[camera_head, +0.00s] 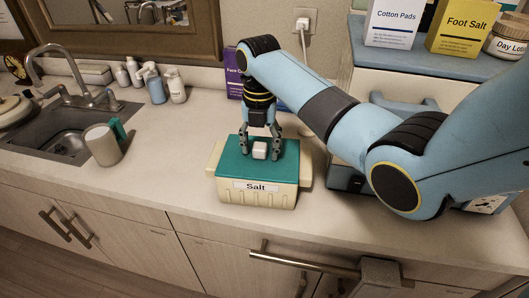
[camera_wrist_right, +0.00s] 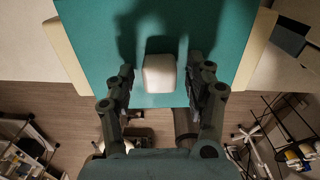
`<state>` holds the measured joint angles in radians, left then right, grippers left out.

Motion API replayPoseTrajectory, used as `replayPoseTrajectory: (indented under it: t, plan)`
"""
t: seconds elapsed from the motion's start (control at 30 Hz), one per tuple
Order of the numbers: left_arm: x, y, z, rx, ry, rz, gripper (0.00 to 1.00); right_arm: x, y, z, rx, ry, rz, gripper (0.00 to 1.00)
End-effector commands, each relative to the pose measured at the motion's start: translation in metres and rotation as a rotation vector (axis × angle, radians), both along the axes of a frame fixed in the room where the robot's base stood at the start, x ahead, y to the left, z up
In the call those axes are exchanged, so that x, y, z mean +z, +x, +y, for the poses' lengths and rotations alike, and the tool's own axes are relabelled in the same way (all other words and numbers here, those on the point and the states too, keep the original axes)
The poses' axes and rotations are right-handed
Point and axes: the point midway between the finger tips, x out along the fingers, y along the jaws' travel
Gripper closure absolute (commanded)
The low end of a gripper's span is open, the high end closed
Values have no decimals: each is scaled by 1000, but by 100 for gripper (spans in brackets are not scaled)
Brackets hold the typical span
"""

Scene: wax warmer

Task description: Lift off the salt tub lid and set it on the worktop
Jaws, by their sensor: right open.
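The salt tub (camera_head: 258,193) is cream with a "Salt" label and stands on the worktop (camera_head: 150,185) near its front edge. Its teal lid (camera_head: 232,165) lies on top and has a white block-shaped knob (camera_head: 260,150). My right gripper (camera_head: 260,154) points down over the lid with its fingers open on either side of the knob. In the right wrist view the knob (camera_wrist_right: 160,74) sits between the open fingers, with a gap on both sides. The lid (camera_wrist_right: 90,25) fills the top of that view. My left gripper is not in view.
A grey mug (camera_head: 102,145) with a teal handle stands left of the tub, by the sink (camera_head: 55,135). Several bottles (camera_head: 155,85) stand at the back. A purple box (camera_head: 233,75) is behind my right gripper. The worktop between mug and tub is clear.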

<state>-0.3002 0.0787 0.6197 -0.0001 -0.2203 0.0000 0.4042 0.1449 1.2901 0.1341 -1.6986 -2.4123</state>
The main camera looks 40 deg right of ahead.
Motion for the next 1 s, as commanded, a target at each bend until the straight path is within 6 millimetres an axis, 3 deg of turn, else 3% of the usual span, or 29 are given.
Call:
replayPoseTrajectory:
  t: [0.77,1.0]
  plan:
    - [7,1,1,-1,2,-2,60,0,0,0,0,0,0,46]
    - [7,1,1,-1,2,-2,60,0,0,0,0,0,-1,78]
